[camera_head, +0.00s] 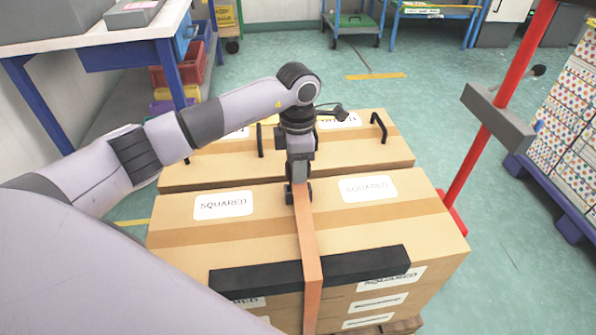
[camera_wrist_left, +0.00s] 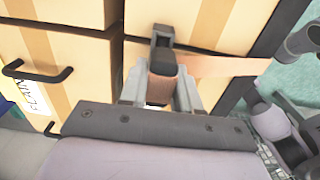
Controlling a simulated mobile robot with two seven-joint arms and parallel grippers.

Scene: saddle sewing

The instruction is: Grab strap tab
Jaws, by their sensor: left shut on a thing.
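An orange-brown strap (camera_head: 309,255) runs over the top of the front cardboard box (camera_head: 240,223) and down its front side. My left gripper (camera_head: 298,192) is shut on the strap's far end, the strap tab, above the box's rear top edge. In the left wrist view, the tab (camera_wrist_left: 160,90) sits between the fingers, and the strap (camera_wrist_left: 215,67) runs off to the right. The fingers hide part of the tab. My right gripper is not in view.
A black edge bar (camera_head: 240,279) lies along the box's front top edge under the strap. A second box (camera_head: 205,175) with black handles (camera_head: 379,127) stands behind. A red post (camera_head: 500,100) with a grey crosspiece rises at the right. A blue-legged table (camera_head: 95,45) stands at the left.

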